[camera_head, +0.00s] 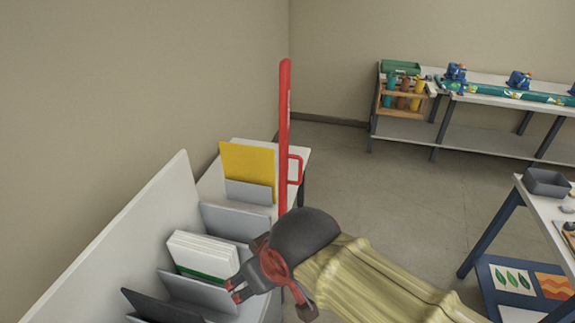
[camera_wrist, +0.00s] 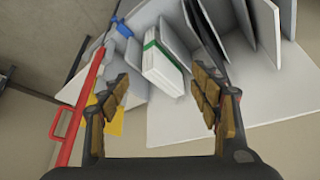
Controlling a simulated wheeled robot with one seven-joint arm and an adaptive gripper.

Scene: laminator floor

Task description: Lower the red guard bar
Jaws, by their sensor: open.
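The red guard bar (camera_head: 285,120) stands nearly upright in the head view, with a red loop handle (camera_head: 300,170) on its right side. My arm and gripper hide its lower end. The bar also shows along the left of the wrist view (camera_wrist: 86,106), with its handle (camera_wrist: 56,122) sticking out left. My gripper (camera_head: 240,288) is low in front of the bar, over the slotted rack. In the wrist view my gripper (camera_wrist: 162,84) is open with nothing between its fingers, and the bar lies outside the left finger.
The grey slotted rack (camera_head: 180,180) holds a white stack with a green stripe (camera_head: 202,254) and a yellow sheet (camera_head: 247,158). A table with a grey bin (camera_head: 546,182) stands at right. A bench (camera_head: 470,143) stands at the back. Floor between is clear.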

